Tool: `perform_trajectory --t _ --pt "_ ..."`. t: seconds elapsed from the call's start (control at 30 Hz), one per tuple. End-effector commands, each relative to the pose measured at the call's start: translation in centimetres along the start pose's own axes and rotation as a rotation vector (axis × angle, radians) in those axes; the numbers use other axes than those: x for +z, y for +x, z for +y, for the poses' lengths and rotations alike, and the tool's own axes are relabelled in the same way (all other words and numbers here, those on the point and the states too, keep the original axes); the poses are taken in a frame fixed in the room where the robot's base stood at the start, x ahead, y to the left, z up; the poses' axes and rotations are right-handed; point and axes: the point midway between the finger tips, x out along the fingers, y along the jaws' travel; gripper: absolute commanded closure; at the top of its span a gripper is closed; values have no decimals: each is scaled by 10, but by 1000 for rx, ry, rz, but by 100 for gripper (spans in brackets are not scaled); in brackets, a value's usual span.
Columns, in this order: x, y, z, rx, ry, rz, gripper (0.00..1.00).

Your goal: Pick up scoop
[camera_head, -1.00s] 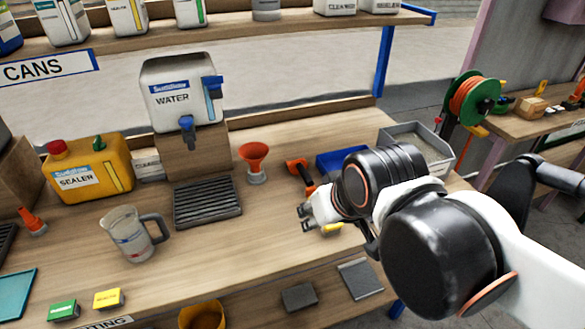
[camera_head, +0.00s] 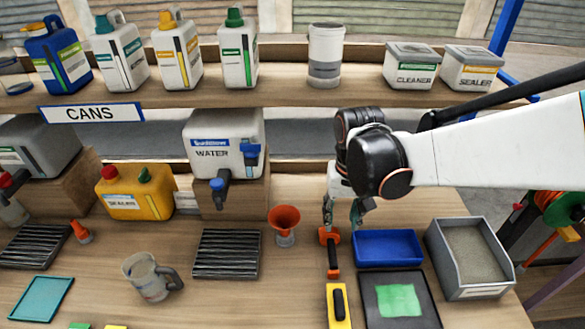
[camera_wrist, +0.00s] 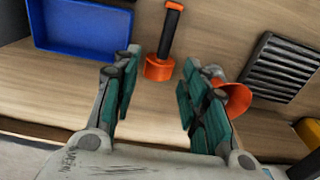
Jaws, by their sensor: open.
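The scoop (camera_head: 331,251), with an orange head and black handle, lies on the wooden bench left of a blue tray (camera_head: 388,247). In the wrist view the scoop (camera_wrist: 170,38) lies ahead of and roughly between my open fingers, its orange head nearest them and its black handle pointing away. My gripper (camera_head: 343,210) is over the far end of the scoop, pointing down at the bench. In the wrist view my gripper (camera_wrist: 159,78) is empty, with green finger pads wide apart. The arm hides part of the gripper in the head view.
An orange funnel (camera_head: 284,222) stands close left of the scoop; it shows beside my right finger in the wrist view (camera_wrist: 234,98). A yellow-and-black tool (camera_head: 339,306) lies in front. A grey bin of sand (camera_head: 470,245) is at right. The shelf edge (camera_head: 300,95) runs behind.

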Motion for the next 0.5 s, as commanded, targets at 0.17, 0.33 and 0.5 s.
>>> perform_trajectory --t 0.17,0.33,0.5 --pt "-4 8 -5 4 -1 -23 60" --pt "-3 37 -5 5 -1 -24 60" --pt "-3 69 -5 4 -1 -23 60"
